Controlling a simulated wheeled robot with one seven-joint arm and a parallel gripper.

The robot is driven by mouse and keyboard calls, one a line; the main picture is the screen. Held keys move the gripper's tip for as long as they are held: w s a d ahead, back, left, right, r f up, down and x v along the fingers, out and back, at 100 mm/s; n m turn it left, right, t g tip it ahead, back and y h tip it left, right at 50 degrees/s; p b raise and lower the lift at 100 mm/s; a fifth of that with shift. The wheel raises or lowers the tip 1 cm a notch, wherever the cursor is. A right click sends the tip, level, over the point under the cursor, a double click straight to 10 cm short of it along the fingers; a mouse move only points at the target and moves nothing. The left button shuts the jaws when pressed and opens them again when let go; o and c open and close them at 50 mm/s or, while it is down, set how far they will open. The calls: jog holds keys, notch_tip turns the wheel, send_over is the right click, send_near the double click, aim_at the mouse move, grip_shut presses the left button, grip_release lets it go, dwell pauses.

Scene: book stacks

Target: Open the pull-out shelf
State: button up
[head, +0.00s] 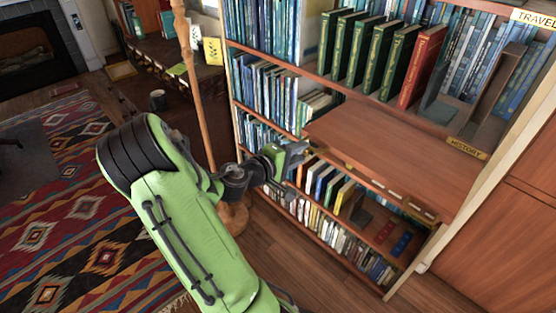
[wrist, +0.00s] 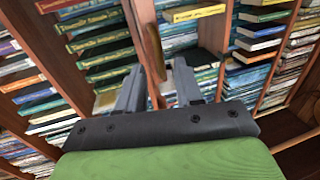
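The pull-out shelf (head: 390,150) is a flat brown wooden board in the bookcase, below the row of green books and one red book. Its bare top shows, and it juts out somewhat past the shelves beneath it. Brass-coloured fittings (head: 415,208) sit along its front edge. My gripper (head: 300,154) is at the left end of that front edge. In the wrist view my gripper (wrist: 158,88) has its two grey fingers apart, with the wooden edge and a brass handle (wrist: 153,50) between them. I see no clear contact with the fingers.
The bookcase is full of books above, below and left of the board. A wooden pole (head: 190,75) stands left of my gripper. A patterned rug (head: 70,200) covers the floor at left.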

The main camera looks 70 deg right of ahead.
jog(key=p+v, duration=0.1)
jog(key=v, duration=1)
jog(key=shift+a, duration=0.35)
jog(key=shift+w, duration=0.1)
